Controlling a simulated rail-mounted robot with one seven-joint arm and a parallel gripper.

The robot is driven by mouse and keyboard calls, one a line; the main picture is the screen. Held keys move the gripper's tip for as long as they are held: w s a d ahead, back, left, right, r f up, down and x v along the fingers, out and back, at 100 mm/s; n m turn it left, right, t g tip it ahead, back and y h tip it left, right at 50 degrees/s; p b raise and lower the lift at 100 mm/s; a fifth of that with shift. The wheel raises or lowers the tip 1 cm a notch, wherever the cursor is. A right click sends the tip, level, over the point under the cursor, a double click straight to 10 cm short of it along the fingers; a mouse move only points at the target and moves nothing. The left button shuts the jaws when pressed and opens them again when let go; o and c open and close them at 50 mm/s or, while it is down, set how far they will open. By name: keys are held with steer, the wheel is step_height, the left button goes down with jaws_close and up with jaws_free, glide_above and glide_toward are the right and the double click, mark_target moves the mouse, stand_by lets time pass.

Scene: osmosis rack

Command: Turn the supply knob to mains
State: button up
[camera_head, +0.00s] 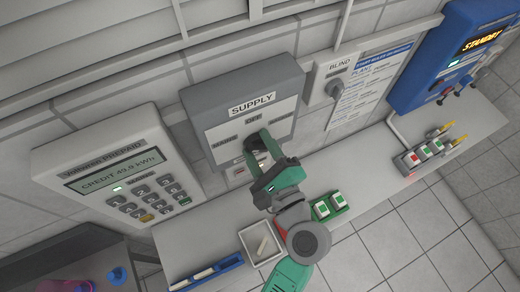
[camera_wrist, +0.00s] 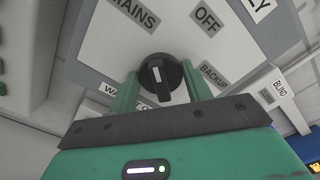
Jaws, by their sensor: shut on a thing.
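The grey supply box (camera_head: 190,98), labelled SUPPLY, hangs on the wall with a pale front plate (camera_wrist: 165,38). Its round black knob (camera_wrist: 172,72) has a raised bar with a white mark. In the wrist view, MAINS is above the knob to the left, OFF above to the right and BACKUP to the right. The bar runs roughly up and down in that view; I cannot tell which label it points to. My green gripper (camera_wrist: 161,88) is shut on the knob, one finger on each side. In the head view, my gripper (camera_head: 260,150) partly hides the knob.
A prepaid meter with a keypad (camera_head: 105,170) is left of the supply box. A BLIND switch (camera_head: 335,82) and a blue STANDBY unit (camera_head: 425,65) are to the right.

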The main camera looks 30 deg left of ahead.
steer(key=shift+n+b, duration=0.4)
steer(key=shift+n, duration=0.4)
steer(key=o, duration=1)
steer(key=shift+c, duration=0.2)
steer(key=shift+d, duration=0.1)
steer(key=b+v, duration=0.1)
steer(key=v, duration=0.6)
steer(key=shift+s+d, duration=0.25)
